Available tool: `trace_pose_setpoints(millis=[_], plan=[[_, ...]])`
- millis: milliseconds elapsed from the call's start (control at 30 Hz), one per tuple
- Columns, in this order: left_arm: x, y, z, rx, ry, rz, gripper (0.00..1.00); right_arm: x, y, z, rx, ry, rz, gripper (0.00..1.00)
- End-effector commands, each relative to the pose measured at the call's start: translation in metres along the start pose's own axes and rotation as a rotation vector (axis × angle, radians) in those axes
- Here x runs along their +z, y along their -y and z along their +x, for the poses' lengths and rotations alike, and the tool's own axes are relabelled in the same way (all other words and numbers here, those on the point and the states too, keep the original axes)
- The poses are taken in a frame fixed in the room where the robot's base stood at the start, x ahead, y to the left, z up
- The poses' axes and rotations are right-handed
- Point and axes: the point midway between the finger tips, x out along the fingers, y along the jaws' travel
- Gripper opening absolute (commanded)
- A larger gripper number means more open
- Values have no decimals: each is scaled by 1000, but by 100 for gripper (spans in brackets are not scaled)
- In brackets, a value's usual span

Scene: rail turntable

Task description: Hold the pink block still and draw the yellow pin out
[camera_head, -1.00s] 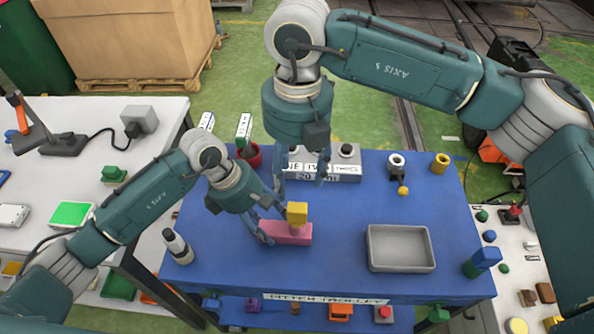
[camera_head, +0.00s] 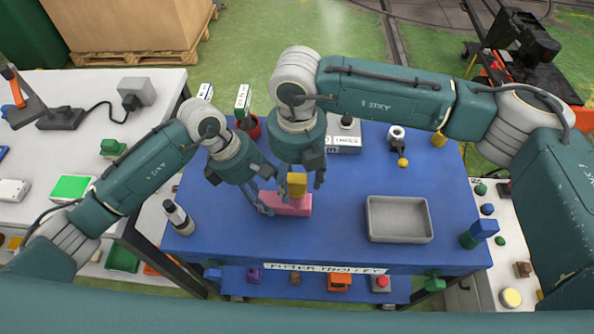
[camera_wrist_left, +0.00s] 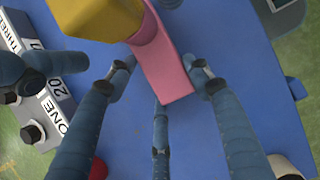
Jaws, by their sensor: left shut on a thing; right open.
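The pink block (camera_head: 294,207) lies on the blue trolley top (camera_head: 335,222). The yellow pin (camera_head: 297,186) stands up out of it, its square head above the block. My left gripper (camera_head: 266,206) is shut on the block's left end. In the left wrist view its fingers lie on both sides of the pink block (camera_wrist_left: 167,72), with the yellow pin head (camera_wrist_left: 110,18) beyond. My right gripper (camera_head: 299,187) points down from above, open, its fingers around the pin head. Whether they touch it I cannot tell. The pin's lower part is hidden inside the block.
A grey tray (camera_head: 399,238) stands to the right on the trolley. A grey box with knobs and labels (camera_head: 345,140) is behind my right gripper. A dark-and-white cylinder (camera_head: 178,217) stands at the left edge, a red pot (camera_head: 252,127) at the back left. The trolley's front middle is clear.

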Motion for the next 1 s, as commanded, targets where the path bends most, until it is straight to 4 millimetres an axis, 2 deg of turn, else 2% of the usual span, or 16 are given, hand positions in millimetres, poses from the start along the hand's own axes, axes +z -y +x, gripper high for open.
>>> trace_pose_setpoints(millis=[200, 400, 500, 533, 667, 1000], plan=[[0, 0, 0, 0, 0, 0, 4, 0, 0, 0, 0, 0, -1, 56], [0, 0, 0, 0, 0, 0, 4, 0, 0, 0, 1, 0, -1, 16], [0, 0, 0, 0, 0, 0, 4, 0, -1, 0, 3, 0, -1, 0], [0, 0, 0, 0, 1, 0, 4, 0, -1, 0, 3, 0, -2, 26], [1, 0, 0, -1, 1, 1, 4, 0, -2, 0, 5, 0, -2, 0], [2, 1, 1, -1, 2, 2, 4, 0, -4, -5, 10, 2, -4, 0]])
